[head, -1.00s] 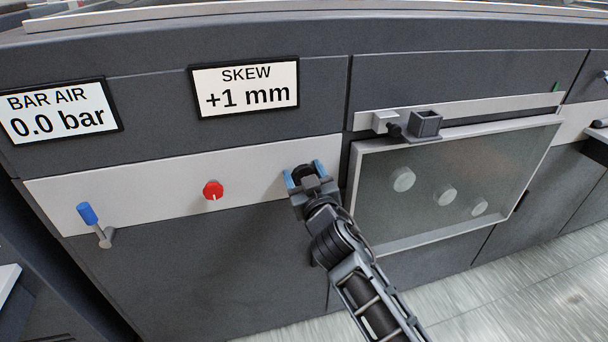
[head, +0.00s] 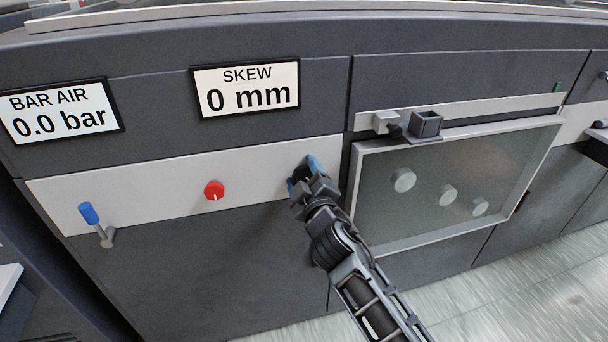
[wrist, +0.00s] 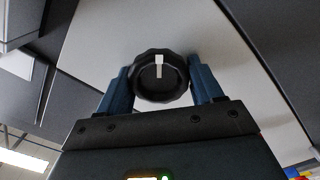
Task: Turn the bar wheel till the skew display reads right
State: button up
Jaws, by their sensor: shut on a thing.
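The skew display (head: 247,88) on the dark machine front reads "0 mm" in the head view. The bar wheel (wrist: 161,77) is a black round knob with a white mark, seen in the wrist view between my two blue fingers. My gripper (head: 304,174) is at the right end of the pale strip and is shut on the bar wheel. In the head view the gripper hides most of the wheel. The gripper (wrist: 162,88) is tilted against the panel in the wrist view.
A red knob (head: 214,190) and a blue-tipped lever (head: 89,214) sit left on the same pale strip. The bar air display (head: 60,110) reads "0.0 bar". A framed glass window (head: 455,185) with round knobs behind it is to the right, with a small grey bracket (head: 425,124) above.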

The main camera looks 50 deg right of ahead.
jog(key=shift+n, duration=0.6)
jog(key=o, duration=1)
jog(key=shift+b+v, duration=0.9)
jog(key=shift+v, duration=3)
jog(key=shift+a+f, duration=0.1)
jog(key=shift+a, duration=0.05)
